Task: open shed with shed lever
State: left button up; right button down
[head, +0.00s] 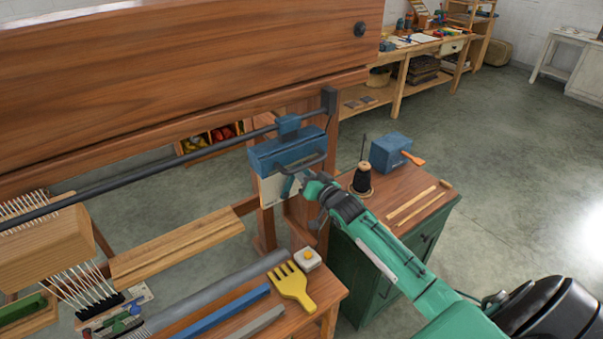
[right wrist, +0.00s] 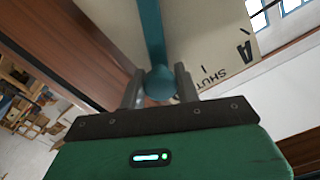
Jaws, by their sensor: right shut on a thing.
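The shed lever (right wrist: 153,35) is a teal bar ending in a round teal knob (right wrist: 160,84) in the right wrist view. My right gripper (right wrist: 158,88) is shut on the knob, with one finger on each side. Beside the lever is a pale plate (right wrist: 205,60) with the letters "SHUT" and "A", partly cut off. In the head view my right gripper (head: 297,185) is at this plate (head: 275,190), under a blue housing (head: 283,150) on the wooden loom (head: 180,75). The lever is mostly hidden by my gripper there. My left gripper is out of view.
A green cabinet (head: 368,262) right of the loom carries a dark thread cone (head: 362,180), a blue box (head: 390,152) and wooden sticks. A yellow comb (head: 291,287) and a white block with a yellow button (head: 307,259) lie on the loom's bench. Open floor lies right.

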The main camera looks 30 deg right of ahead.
jog(key=shift+d+f+m, duration=0.15)
jog(key=shift+m, duration=0.15)
jog(key=c, duration=1)
grip_release()
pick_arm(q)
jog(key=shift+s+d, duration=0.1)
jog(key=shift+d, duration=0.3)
pick_arm(e)
jog(key=shift+s+f, duration=0.1)
jog(key=shift+s, duration=0.15)
pick_arm(q)
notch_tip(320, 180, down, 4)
jog(key=b, duration=0.3)
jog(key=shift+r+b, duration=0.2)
jog(key=shift+b, duration=0.1)
pick_arm(e)
jog(key=s, duration=0.8)
jog(key=s+d, duration=0.1)
jog(key=s, duration=0.4)
jog(key=shift+s, duration=0.1)
